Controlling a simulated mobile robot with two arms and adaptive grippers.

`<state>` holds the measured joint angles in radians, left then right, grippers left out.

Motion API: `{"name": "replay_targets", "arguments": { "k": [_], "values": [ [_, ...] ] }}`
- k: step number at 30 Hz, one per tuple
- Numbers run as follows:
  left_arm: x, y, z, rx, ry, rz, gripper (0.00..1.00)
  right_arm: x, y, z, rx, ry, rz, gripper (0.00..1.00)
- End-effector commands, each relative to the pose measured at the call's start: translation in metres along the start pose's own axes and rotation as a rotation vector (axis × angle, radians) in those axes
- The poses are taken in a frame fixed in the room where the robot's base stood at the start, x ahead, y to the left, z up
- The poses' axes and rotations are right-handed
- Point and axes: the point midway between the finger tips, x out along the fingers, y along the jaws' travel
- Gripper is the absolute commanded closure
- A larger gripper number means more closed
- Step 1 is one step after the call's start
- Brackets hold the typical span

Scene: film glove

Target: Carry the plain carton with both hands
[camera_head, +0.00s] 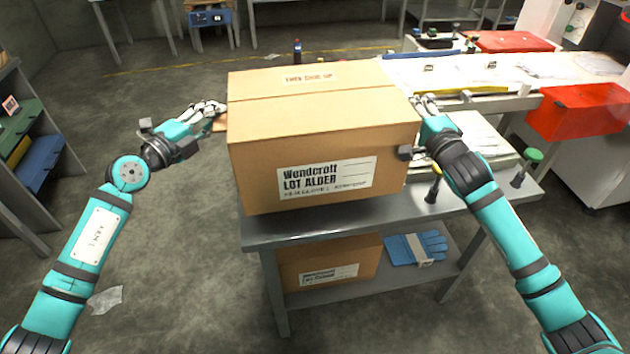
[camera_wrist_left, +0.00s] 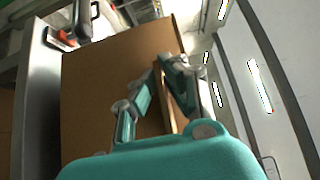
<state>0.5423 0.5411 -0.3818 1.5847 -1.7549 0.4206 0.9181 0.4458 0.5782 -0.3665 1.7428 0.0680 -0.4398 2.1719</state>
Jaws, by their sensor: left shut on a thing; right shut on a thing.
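The large brown carton (camera_head: 310,130) stands upright at the grey metal bench (camera_head: 262,232), with a printed label on its front and a strip on top. It appears to rest on the benchtop; a small gap beneath cannot be ruled out. My left gripper (camera_head: 216,112) is at the carton's left side, shut on a brown tab there. In the left wrist view, its fingers (camera_wrist_left: 155,95) close around this tab beside the carton's wall (camera_wrist_left: 100,85). My right gripper (camera_head: 426,106) is shut at the carton's right side; its exact hold is hidden.
A second carton (camera_head: 320,265) and blue gloves (camera_head: 415,248) lie on the bench's lower shelf. A white-topped counter with a red bin (camera_head: 575,112) stands at right. Floor at front left is clear except for paper (camera_head: 105,299).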

Motion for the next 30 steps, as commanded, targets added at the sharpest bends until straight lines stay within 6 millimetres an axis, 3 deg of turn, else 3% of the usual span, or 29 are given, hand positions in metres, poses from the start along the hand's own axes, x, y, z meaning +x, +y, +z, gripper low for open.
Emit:
{"name": "replay_targets", "arguments": {
  "k": [8, 28, 30],
  "values": [
    [0.0, 0.006, 0.001, 0.001, -0.003, -0.003, 1.0, 0.0, 0.007, -0.001, -0.001, 0.003, -0.001, 1.0],
    [0.0, 0.052, 0.002, 0.001, -0.003, -0.003, 1.0, 0.0, 0.053, -0.001, -0.001, 0.002, -0.002, 1.0],
    [0.0, 0.048, 0.001, 0.0, -0.003, -0.001, 0.84, 0.0, 0.049, -0.001, -0.001, 0.003, 0.001, 0.84]
  ]
}}
